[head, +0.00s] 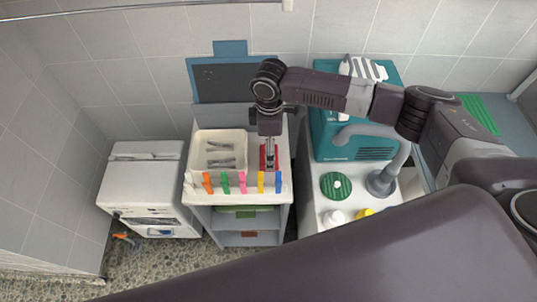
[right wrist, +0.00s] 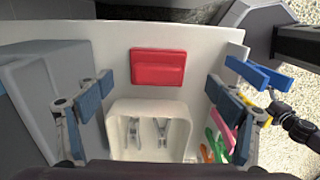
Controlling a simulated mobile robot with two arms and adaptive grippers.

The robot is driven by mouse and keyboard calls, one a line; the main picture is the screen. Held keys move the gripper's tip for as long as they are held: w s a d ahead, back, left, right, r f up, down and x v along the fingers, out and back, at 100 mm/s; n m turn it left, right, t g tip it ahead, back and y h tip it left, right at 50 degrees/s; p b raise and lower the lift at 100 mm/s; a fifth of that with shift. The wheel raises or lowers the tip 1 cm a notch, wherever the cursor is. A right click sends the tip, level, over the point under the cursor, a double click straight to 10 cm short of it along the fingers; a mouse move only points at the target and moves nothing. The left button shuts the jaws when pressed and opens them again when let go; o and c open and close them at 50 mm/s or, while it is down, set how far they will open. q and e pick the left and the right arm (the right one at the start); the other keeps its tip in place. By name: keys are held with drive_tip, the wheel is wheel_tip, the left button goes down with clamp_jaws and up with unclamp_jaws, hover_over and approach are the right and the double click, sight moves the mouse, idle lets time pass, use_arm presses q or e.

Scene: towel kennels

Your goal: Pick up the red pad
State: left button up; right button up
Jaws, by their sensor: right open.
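The red pad (right wrist: 158,67) lies flat on the white top of the cart, beside a cream bin (right wrist: 117,106). In the head view the red pad (head: 263,158) is partly hidden behind my right gripper (head: 269,160), which points down over it. In the right wrist view my right gripper (right wrist: 159,84) is open, its blue-padded fingers spread wide with nothing between them. The pad shows whole there, beyond and between the fingertips, apart from both. My left gripper is not in view.
The cream bin holds metal tongs or clips. Several coloured pegs (head: 242,182) line the cart's front edge. A white machine (head: 143,185) stands left. To the right, a counter holds a teal crate (head: 323,140), a green round item (head: 336,186) and bottles.

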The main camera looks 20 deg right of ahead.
sight(262, 149)
drive_tip(key=f, duration=0.3)
drive_tip(key=shift+w+f, duration=0.2)
drive_tip(key=shift+f, duration=0.2)
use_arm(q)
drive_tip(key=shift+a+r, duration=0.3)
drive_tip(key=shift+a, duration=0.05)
use_arm(e)
drive_tip(key=c, duration=1.5)
